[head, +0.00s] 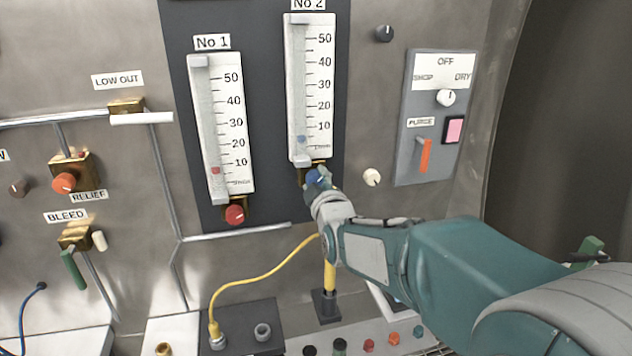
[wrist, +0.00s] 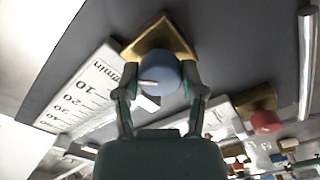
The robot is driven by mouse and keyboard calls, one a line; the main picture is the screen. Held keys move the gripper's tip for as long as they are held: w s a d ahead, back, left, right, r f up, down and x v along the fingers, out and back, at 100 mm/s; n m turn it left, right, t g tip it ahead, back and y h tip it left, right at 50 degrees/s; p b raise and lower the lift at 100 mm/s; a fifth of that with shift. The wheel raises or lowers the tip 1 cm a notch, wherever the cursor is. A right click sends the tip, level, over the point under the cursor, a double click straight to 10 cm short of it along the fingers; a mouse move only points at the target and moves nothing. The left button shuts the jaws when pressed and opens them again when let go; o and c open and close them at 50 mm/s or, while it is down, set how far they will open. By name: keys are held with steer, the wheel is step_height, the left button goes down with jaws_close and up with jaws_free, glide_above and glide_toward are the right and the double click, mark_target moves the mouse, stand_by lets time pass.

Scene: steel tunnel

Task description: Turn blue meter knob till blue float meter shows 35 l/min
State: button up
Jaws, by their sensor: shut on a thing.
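The blue knob (wrist: 160,74) sits on a brass fitting below the No 2 meter and has a white mark. It also shows in the head view (head: 313,177), partly hidden by my gripper. My gripper (head: 322,187) is shut on the blue knob, with one finger on each side in the wrist view. The blue float meter (head: 310,85) is labelled No 2, with a scale up to 50. Its blue float (head: 302,139) is low in the tube, below the 10 mark.
The No 1 meter (head: 222,130) with a red knob (head: 235,214) stands to the left. A cream knob (head: 371,177) and a switch panel (head: 437,117) are to the right. A yellow hose (head: 262,278) runs below my gripper.

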steer(key=m, duration=0.4)
steer(key=shift+f, duration=0.1)
steer(key=m, duration=0.9)
steer(key=shift+m, duration=2)
steer(key=o, duration=1.1)
steer(key=shift+o, duration=0.2)
